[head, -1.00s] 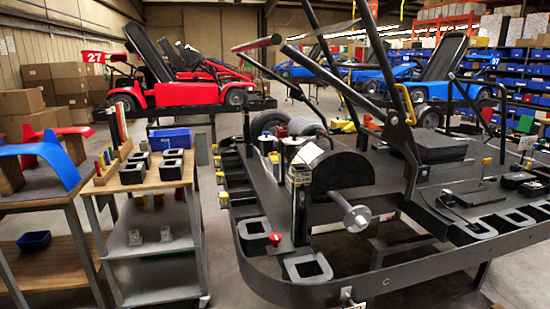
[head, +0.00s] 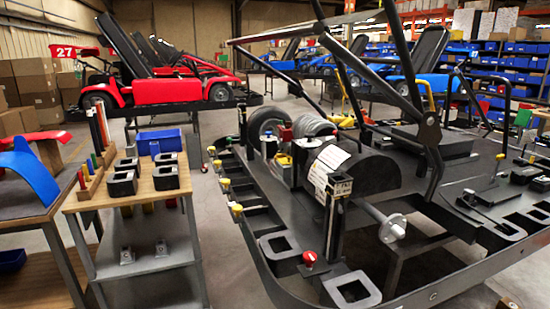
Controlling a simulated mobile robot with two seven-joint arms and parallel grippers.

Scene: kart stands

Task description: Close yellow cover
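I cannot make out for certain which part is the yellow cover. Small yellow pieces (head: 224,183) sit in a row along the left edge of the dark kart frame (head: 262,213). Other yellow parts (head: 345,121) show at the far side of that frame, too small to tell whether they are open or shut. Neither of my grippers shows in the head view.
A wooden-topped cart (head: 143,188) with black blocks and a blue bin (head: 158,140) stands left of the frame. A red kart (head: 165,90) is behind it. A narrow strip of floor (head: 222,262) is free between cart and frame.

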